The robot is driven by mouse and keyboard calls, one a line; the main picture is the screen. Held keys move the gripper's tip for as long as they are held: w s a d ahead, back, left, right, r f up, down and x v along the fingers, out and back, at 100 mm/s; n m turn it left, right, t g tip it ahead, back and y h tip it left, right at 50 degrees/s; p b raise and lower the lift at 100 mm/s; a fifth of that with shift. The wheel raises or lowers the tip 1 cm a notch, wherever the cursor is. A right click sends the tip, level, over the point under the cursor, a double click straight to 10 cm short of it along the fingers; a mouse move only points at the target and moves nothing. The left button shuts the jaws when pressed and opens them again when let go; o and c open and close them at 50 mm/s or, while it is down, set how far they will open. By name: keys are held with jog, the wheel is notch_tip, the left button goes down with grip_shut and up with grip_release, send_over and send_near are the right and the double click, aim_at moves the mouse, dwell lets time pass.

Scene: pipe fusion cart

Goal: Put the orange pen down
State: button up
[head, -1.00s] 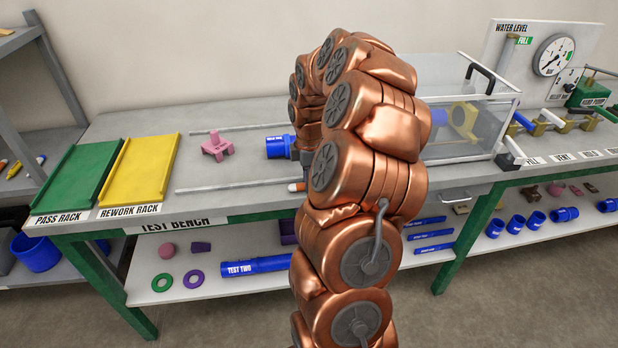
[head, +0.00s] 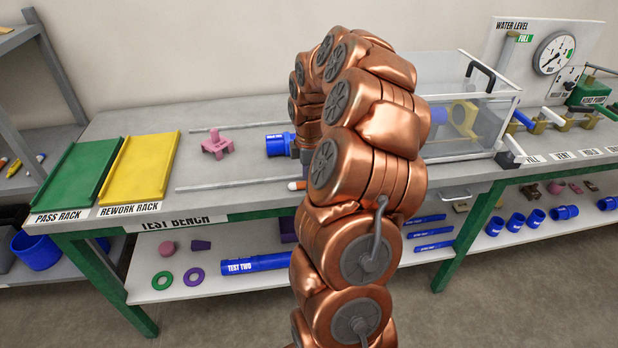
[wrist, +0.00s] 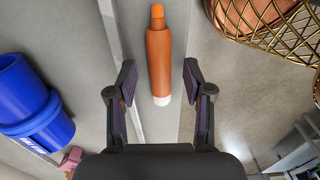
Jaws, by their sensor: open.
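The orange pen (wrist: 159,60) has an orange body and cap and a white end. In the wrist view it lies lengthwise ahead of and between my fingertips, with a gap on both sides. My gripper (wrist: 160,80) is open, its two dark fingers apart and not touching the pen. In the head view only an end of the pen (head: 296,186) shows, near the front edge of the test bench (head: 150,222); my copper-coloured arm hides the rest of it and most of my gripper.
A blue pipe fitting (head: 277,146) sits on the bench behind the pen; it shows at left in the wrist view (wrist: 30,105). A pink part (head: 216,145) and long rails (head: 230,186) are nearby. A clear tank (head: 470,120) stands right. Bench space beside the yellow rework rack (head: 140,168) is clear.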

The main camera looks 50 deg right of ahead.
notch_tip(320, 180, up, 7)
jog(key=shift+w+a+f+b, duration=0.1)
jog(key=shift+w+f+b, duration=0.05)
jog(key=shift+b, duration=0.85)
jog(key=shift+r, duration=0.4)
jog(key=shift+a+r, duration=0.1)
jog(key=shift+a, duration=0.25)
jog(key=s+a+r+m, duration=0.1)
jog(key=s+a+r, duration=0.1)
jog(key=a, duration=0.8)
jog(key=s+a+r+m, duration=0.1)
jog(key=s+a+m, duration=0.15)
jog(key=a, duration=0.65)
jog(key=s+a+f+m+g, duration=0.1)
jog(key=s+a+f+m, duration=0.1)
jog(key=s+a, duration=0.4)
jog(key=s+a+f+m, duration=0.2)
jog(key=s+a+m, duration=0.3)
jog(key=s, duration=0.8)
jog(key=shift+s+a+g, duration=0.25)
jog(key=shift+a+g, duration=0.15)
jog(key=shift+a, duration=0.45)
jog(key=shift+f, duration=0.1)
